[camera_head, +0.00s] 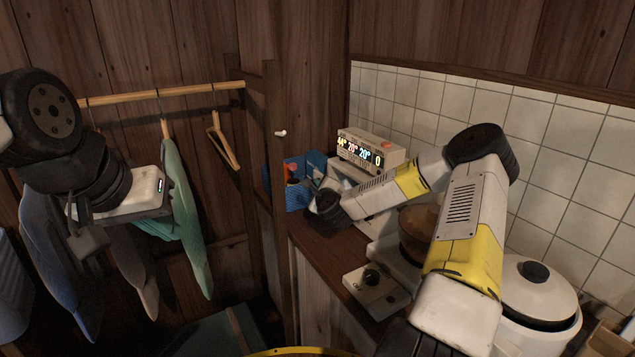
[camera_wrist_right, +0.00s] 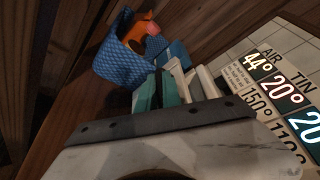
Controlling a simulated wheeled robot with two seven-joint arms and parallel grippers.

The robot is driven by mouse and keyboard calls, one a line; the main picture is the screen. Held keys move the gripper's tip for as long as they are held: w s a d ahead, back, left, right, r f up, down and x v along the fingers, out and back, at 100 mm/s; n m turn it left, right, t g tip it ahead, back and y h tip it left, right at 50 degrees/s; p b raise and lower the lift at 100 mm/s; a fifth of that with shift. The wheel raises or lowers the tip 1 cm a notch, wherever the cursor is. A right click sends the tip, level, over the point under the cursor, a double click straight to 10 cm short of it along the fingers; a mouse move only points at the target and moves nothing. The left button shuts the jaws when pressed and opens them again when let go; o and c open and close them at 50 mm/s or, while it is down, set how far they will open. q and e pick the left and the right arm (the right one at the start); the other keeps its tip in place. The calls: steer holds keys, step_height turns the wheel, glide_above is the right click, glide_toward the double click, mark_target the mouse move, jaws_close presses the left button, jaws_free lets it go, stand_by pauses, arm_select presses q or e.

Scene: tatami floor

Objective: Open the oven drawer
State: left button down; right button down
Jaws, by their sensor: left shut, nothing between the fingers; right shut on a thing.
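The oven (camera_head: 371,150), a pale box with a lit number display and a red knob on top, stands on the counter against the tiled wall. Its display (camera_wrist_right: 285,85) also shows at the right of the right wrist view. My right gripper (camera_head: 328,186) is at the oven's left side, low down, and is shut on what seems to be the oven drawer's handle. My own arm and wrist hide most of the drawer. In the wrist view, teal and white finger parts (camera_wrist_right: 180,85) show beyond the wrist. My left gripper (camera_head: 88,238) is shut and empty, before the hanging clothes.
A blue patterned box (camera_wrist_right: 125,55) with an orange thing in it stands close to my right gripper. A small control box (camera_head: 375,290), a brown pot (camera_head: 418,228) and a white lidded pot (camera_head: 540,300) stand on the counter. A wooden post (camera_head: 279,200) rises at the counter's left end.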

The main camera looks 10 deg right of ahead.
steer(key=s+a, duration=0.2)
steer(key=a, duration=0.4)
steer(key=shift+s+a, duration=0.2)
steer(key=c, duration=1.8)
jaws_free()
steer(key=v, duration=0.7)
steer(key=shift+s, duration=0.4)
steer(key=shift+c, duration=0.5)
